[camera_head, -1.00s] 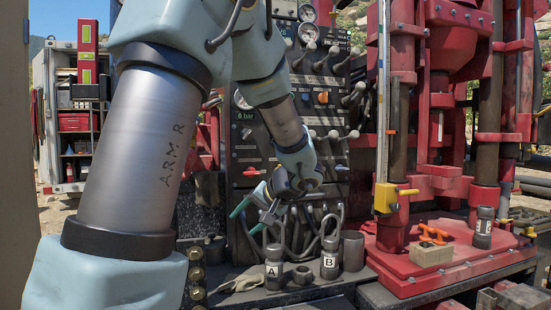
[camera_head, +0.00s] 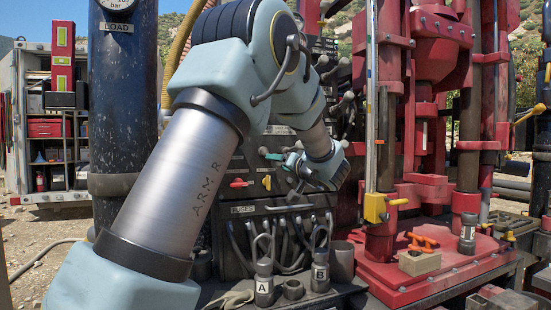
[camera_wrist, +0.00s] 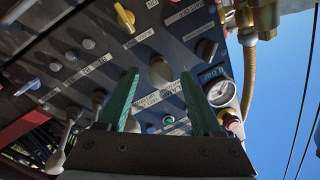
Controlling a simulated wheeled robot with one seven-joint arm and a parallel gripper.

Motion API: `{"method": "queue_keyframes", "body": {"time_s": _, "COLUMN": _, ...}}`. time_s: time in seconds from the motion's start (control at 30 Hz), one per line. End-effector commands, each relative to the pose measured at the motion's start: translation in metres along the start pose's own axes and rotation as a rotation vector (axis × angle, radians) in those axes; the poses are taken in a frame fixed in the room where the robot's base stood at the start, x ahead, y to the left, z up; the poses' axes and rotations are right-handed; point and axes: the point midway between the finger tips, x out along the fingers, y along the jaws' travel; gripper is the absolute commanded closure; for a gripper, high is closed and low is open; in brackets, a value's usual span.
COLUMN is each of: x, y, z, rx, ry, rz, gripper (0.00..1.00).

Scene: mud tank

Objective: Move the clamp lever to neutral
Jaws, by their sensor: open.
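The clamp lever cannot be told apart from the other levers, as no lever label is readable. Several grey-knobbed levers (camera_head: 349,96) show on the dark control panel (camera_head: 240,160) in the head view, partly behind my arm. In the wrist view, metal levers (camera_wrist: 28,87) show at the left of the panel (camera_wrist: 100,55), seen tilted. My gripper (camera_wrist: 159,76) has its two green fingers apart and nothing between them. It faces the panel near a dark round knob and a green button (camera_wrist: 168,119). In the head view, my wrist hides much of the gripper in front of the panel.
A gauge (camera_wrist: 222,93) with a brass fitting sits right of the fingers. Hoses (camera_head: 285,240) hang below the panel. Canisters A (camera_head: 263,286) and B (camera_head: 320,274) stand on the ledge. The red drill frame (camera_head: 400,150) rises at right; a dark column (camera_head: 122,100) stands left.

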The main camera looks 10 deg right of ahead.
Motion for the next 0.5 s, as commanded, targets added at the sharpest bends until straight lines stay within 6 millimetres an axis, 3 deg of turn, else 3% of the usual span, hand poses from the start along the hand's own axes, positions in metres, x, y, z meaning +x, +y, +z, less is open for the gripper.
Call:
{"method": "queue_keyframes", "body": {"time_s": 0.2, "x": 0.023, "y": -0.001, "z": 0.0, "rx": 0.001, "ry": -0.001, "rz": -0.001, "gripper": 0.33}}
{"method": "queue_keyframes", "body": {"time_s": 0.5, "x": 0.026, "y": 0.0, "z": 0.001, "rx": 0.0, "ry": -0.001, "rz": 0.0, "gripper": 0.33}}
